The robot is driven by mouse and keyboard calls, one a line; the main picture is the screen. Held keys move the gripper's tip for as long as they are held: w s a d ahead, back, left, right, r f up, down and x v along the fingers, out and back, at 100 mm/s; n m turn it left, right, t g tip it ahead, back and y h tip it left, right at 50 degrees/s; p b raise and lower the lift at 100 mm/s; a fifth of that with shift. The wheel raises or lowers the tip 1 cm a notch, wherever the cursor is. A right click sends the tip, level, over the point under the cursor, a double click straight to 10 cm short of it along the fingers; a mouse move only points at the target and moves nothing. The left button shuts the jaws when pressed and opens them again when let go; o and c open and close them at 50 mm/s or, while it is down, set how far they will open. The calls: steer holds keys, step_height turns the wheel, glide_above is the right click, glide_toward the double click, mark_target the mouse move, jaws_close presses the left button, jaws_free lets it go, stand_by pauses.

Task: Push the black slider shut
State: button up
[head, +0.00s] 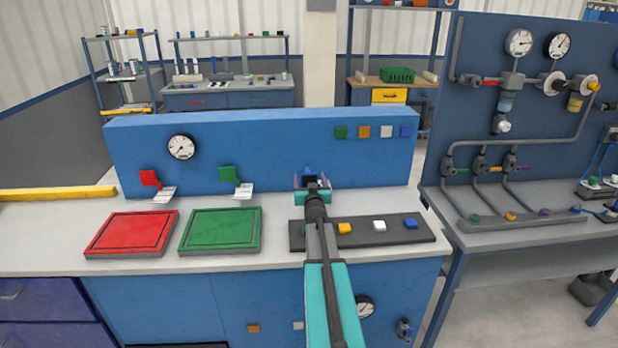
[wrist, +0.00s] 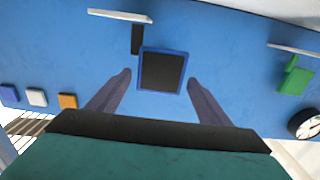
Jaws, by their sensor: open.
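In the wrist view a dark, nearly black square plate with a blue border (wrist: 162,70) shows on the blue panel, with a small black bar (wrist: 136,40) beside it. I take these to be the black slider; how far it stands open cannot be told. My gripper (wrist: 158,80) is open, its two fingers apart on either side of the plate in the picture. Touch or gap cannot be told. In the head view my gripper (head: 312,184) is in front of the blue upright panel (head: 290,140), and my arm hides most of the slider's area.
Red (head: 150,178) and green (head: 228,174) tabs with white tags are on the panel to the left, near a gauge (head: 181,147). Red (head: 131,233) and green (head: 221,229) trays lie on the bench. A dark strip (head: 425,230) with yellow, white and blue blocks lies beneath my arm.

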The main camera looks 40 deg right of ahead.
mark_target(308, 171)
steer(key=shift+w+d, duration=0.5)
steer(key=shift+w, duration=0.05)
steer(key=c, duration=1.5)
steer(key=shift+b+x, duration=0.3)
steer(key=shift+x, duration=1.85)
steer(key=shift+a, duration=0.1)
steer(key=o, duration=1.5)
steer(key=shift+s, duration=0.15)
